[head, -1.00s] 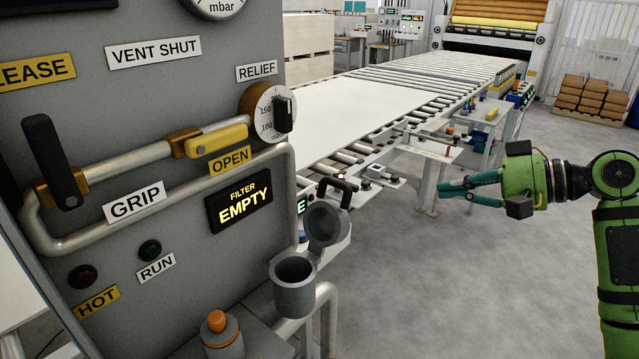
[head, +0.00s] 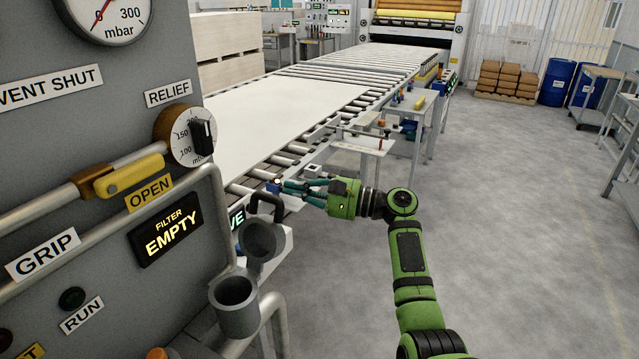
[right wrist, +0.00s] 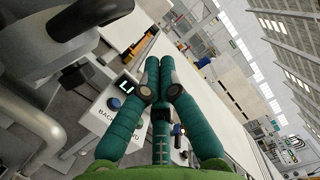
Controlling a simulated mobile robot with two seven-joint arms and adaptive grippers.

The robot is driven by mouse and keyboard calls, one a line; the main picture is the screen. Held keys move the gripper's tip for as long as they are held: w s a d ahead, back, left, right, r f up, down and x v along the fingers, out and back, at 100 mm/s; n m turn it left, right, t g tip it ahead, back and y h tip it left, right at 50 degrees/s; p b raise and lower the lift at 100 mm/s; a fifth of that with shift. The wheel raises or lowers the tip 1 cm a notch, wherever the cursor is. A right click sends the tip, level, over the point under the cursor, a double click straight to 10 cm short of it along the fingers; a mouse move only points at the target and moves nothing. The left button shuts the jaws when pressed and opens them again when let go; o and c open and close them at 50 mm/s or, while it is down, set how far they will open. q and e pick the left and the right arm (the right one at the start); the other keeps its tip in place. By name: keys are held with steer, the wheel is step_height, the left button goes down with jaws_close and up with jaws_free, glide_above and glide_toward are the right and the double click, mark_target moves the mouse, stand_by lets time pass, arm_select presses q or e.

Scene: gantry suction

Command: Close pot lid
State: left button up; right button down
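The pot is a grey cup (head: 234,306) on the side of the machine, at lower left in the head view. Its round grey lid (head: 258,241) stands raised on the cup's far side, with a dark loop handle (head: 265,204) on top. The pot is open. My right gripper (head: 283,187) is beyond and slightly right of the lid handle, apart from it. In the right wrist view the fingers reach forward, and the dark handle (right wrist: 88,16) is at upper left. My left gripper is not in view.
The grey machine panel (head: 95,215) with its pipe and yellow-handled lever (head: 130,177) fills the left. A roller conveyor (head: 330,95) with a pale board runs behind my right gripper. A small shelf (head: 362,143) is beyond it.

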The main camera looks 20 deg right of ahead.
arm_select(q)
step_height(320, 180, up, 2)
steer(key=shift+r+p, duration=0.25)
steer(key=shift+p, duration=0.55)
arm_select(e)
steer(key=shift+s+a+r, duration=0.2)
steer(key=shift+s+a, duration=0.4)
steer(key=shift+s+a+r, duration=0.15)
steer(key=shift+s+a, duration=0.4)
steer(key=shift+s, duration=0.05)
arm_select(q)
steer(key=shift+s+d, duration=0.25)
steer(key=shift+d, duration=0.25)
arm_select(e)
steer(key=shift+s+a+r+n, duration=0.3)
steer(key=shift+r+n, duration=0.1)
